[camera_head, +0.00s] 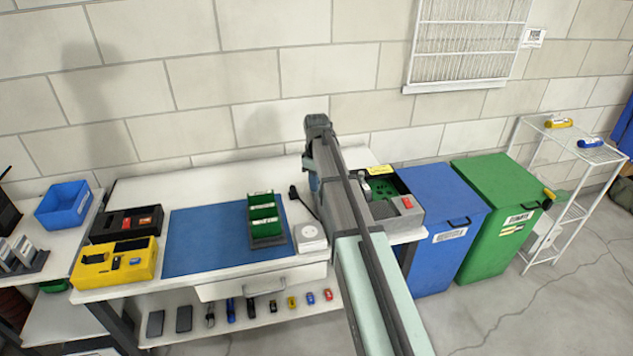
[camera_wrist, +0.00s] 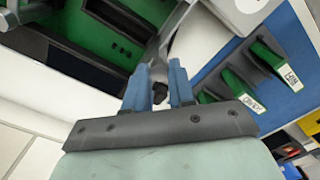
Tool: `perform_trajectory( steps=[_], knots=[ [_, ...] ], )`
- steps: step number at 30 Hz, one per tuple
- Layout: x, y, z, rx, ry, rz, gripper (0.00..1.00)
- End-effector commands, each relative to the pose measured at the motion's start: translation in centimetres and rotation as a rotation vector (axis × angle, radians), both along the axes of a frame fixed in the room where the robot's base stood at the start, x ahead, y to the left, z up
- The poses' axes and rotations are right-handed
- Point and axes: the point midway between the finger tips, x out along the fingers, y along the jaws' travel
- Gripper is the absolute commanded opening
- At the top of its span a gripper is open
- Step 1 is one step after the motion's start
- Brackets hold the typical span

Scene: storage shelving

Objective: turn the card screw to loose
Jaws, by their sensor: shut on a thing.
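In the wrist view my gripper (camera_wrist: 160,74) has its two blue fingers around a small dark knob (camera_wrist: 159,92), apparently the card screw, and is shut on it. The fingers and the metal piece beyond them partly hide the knob, and its turn position cannot be told. Beside it is the green board (camera_wrist: 98,30) with a long black part (camera_wrist: 75,57). In the head view the open grey case (camera_head: 411,218) with the green board (camera_head: 388,187) stands at the bench's right end.
A green card rack (camera_head: 264,222) stands on the blue mat (camera_head: 205,243), with a white box (camera_head: 310,237) beside it. A yellow tray (camera_head: 113,262) and a black tray (camera_head: 127,224) are on the left. A blue bin (camera_head: 433,225) and a green bin (camera_head: 497,200) stand right of the bench.

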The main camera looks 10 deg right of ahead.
Motion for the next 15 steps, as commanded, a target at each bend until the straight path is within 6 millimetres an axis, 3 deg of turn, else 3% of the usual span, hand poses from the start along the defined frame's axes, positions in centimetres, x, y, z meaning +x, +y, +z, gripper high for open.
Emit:
perform_trajectory(
  steps=[6, 7, 15],
  knots=[
    [0.1, 0.04, 0.03, 0.001, -0.003, 0.0, 0.0],
    [0.1, 0.04, 0.03, 0.001, -0.003, 0.0, 0.26],
    [0.05, 0.02, 0.02, 0.001, -0.001, -0.001, 0.5]
  ],
)
